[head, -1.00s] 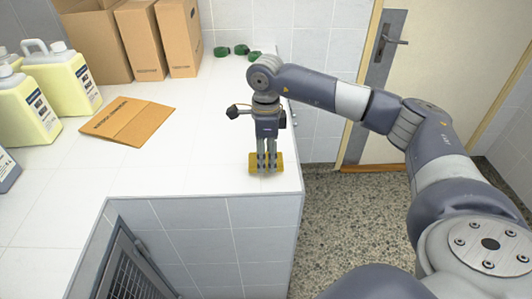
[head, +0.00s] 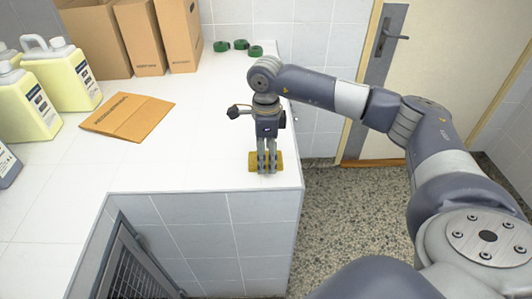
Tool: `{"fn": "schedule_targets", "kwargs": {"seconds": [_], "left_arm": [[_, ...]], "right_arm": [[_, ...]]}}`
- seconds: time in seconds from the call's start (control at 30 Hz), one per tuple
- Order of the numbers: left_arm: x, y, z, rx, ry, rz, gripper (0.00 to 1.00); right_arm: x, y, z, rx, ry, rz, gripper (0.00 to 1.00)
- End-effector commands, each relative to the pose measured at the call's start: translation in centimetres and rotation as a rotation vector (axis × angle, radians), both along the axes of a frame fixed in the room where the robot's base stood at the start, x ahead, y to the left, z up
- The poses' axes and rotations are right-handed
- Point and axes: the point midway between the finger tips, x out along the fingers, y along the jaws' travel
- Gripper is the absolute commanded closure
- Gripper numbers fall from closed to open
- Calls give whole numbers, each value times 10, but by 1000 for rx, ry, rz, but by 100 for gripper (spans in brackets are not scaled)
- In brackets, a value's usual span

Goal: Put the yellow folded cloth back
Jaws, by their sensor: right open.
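The yellow folded cloth (head: 252,162) lies on the white tiled counter (head: 200,170), close to its front right corner. My right gripper (head: 267,170) points straight down at the cloth, with its fingers in front of the cloth's middle. The cloth shows on both sides of the fingers. The gripper is open, and its fingertips are low, near the counter top. The fingers hide the middle of the cloth, so I cannot tell whether they touch it. My left gripper is not in view.
A flat piece of brown cardboard (head: 128,117) lies on the counter at left. Green rolls (head: 239,45) lie at the back right. A barred kennel door (head: 130,265) is below the counter.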

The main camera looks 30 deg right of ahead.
Motion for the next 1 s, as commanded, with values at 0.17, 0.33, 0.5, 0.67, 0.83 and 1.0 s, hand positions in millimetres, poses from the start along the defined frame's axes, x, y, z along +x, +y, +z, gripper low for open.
{"fn": "schedule_targets", "kwargs": {"seconds": [0.17, 0.33, 0.5, 0.67, 0.83, 1.0], "left_arm": [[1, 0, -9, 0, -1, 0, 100], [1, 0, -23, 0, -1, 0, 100], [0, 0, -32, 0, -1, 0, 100], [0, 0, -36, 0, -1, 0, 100], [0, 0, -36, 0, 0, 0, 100], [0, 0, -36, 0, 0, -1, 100]], "right_arm": [[1, 0, 21, 0, -6, 0, 29], [2, 1, 59, 2, -8, 0, 29], [2, 1, 93, 1, -6, 0, 29], [1, 0, 114, 1, -3, 0, 29], [0, 0, 122, 1, -1, 0, 29], [0, 0, 123, 0, 0, 0, 29]]}}
